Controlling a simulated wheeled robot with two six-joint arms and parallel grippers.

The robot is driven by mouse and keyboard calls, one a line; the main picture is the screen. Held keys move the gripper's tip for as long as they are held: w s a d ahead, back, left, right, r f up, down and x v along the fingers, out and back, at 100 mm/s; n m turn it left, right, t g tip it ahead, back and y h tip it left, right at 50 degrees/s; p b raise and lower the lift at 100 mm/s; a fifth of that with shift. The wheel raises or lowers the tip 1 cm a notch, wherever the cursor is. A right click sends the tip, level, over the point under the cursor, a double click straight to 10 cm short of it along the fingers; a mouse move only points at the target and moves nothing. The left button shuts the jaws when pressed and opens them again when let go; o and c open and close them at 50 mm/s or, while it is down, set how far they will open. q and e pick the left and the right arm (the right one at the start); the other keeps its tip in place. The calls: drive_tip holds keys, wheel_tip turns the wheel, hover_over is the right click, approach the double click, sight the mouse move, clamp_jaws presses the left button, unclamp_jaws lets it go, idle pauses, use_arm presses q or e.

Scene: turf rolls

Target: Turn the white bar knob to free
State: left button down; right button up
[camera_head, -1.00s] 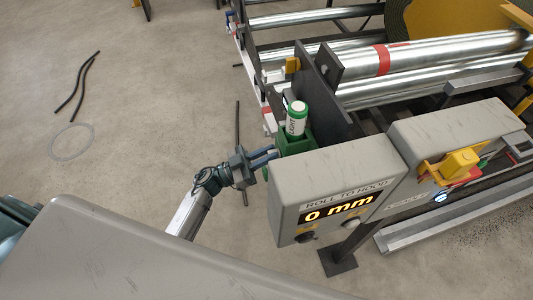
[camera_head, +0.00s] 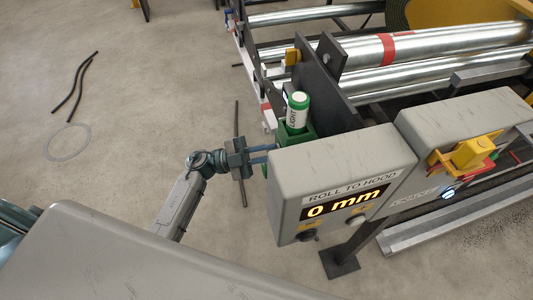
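A small round knob (camera_head: 448,194) with a whitish face and blue edge sits on the lower front of the right grey box; its bar and setting are too small to read. Two darker knobs, one at left (camera_head: 308,236) and one at right (camera_head: 357,220), sit under the display of the left grey box. My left gripper (camera_head: 270,153) is beside the left end of that box, close to the green holder. Its two fingers are apart with a gap between them, and nothing shows in it. My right gripper is not in view.
The left grey box (camera_head: 340,155) shows "ROLL TO HOOD" and "0 mm". A yellow and red latch-like part (camera_head: 470,153) juts from the right box (camera_head: 465,118). A white, green-capped marker (camera_head: 298,110) stands in the green holder (camera_head: 287,135). Metal rollers (camera_head: 430,45) lie behind.

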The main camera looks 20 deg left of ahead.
use_arm(q)
drive_tip(key=shift+f+m+g, duration=0.3)
drive_tip(key=shift+m+g, duration=0.1)
drive_tip(key=shift+m, duration=0.3)
drive_tip(key=m+g+b, duration=0.1)
drive_tip(key=m, duration=0.1)
drive_tip(key=m+y+b, duration=0.1)
drive_tip(key=m+b, duration=0.1)
drive_tip(key=m, duration=0.1)
drive_tip(key=shift+s+f+g, duration=0.15)
drive_tip(key=shift+g, duration=0.25)
drive_tip(key=m+y+b, duration=0.1)
drive_tip(key=m, duration=0.2)
drive_tip(key=shift+f+m+g+b, duration=0.1)
drive_tip(key=shift+m+g+b, duration=0.2)
drive_tip(key=shift+m+y, duration=0.3)
drive_tip(key=shift+m, duration=0.2)
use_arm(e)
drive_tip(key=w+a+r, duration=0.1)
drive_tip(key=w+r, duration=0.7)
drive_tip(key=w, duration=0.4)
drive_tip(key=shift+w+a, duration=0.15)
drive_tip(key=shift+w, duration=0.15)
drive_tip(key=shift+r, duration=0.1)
use_arm(q)
drive_tip(key=c, duration=1.4)
unclamp_jaws()
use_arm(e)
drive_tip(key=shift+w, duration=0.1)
